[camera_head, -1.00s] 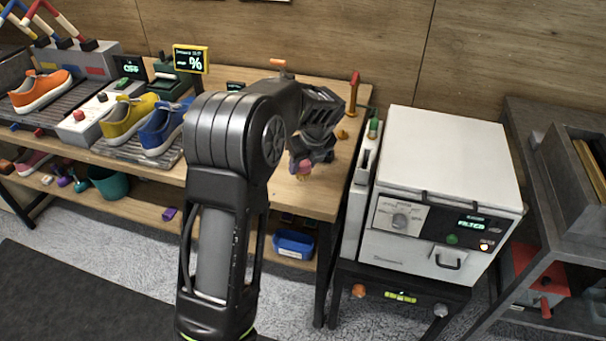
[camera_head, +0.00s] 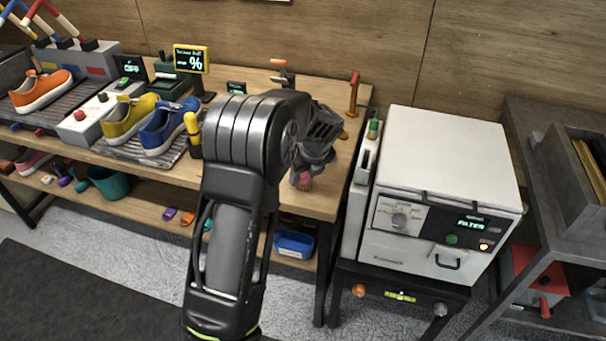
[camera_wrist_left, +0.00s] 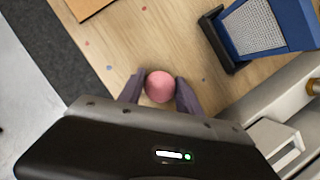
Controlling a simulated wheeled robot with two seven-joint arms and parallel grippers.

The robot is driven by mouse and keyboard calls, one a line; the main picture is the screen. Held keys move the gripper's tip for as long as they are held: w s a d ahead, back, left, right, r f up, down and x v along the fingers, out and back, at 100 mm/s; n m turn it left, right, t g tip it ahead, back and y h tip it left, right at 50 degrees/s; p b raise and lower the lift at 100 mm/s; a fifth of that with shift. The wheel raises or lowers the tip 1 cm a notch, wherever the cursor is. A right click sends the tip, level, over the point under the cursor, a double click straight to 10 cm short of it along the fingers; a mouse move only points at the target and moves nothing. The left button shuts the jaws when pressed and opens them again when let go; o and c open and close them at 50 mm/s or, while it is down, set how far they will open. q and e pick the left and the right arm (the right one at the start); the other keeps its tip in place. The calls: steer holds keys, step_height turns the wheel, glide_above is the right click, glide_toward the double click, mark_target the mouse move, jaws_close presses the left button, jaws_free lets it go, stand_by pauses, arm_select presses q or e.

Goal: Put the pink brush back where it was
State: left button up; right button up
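The pink brush (camera_wrist_left: 160,87) shows as a round pink end between the two fingers of my left gripper in the left wrist view. My left gripper (camera_wrist_left: 158,90) is shut on it, above the wooden tabletop. In the head view my left gripper (camera_head: 304,176) is over the right part of the workbench, with a bit of pink and tan (camera_head: 303,181) at its fingertips. Most of the brush is hidden by the gripper. My right gripper is not in view.
Blue (camera_head: 160,127), yellow (camera_head: 127,117) and orange (camera_head: 42,90) sneakers sit at the left of the workbench (camera_head: 325,204). A yellow-handled tool (camera_head: 192,125) stands beside the blue one. A white machine (camera_head: 445,155) stands right of the bench. A blue-framed mesh item (camera_wrist_left: 255,27) is near the gripper.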

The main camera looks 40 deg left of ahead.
arm_select(q)
steer(key=o, duration=0.5)
steer(key=shift+c, duration=0.2)
steer(key=b+v, duration=0.1)
steer(key=v, duration=1.1)
steer(key=shift+r, duration=0.2)
steer(key=shift+a, duration=0.1)
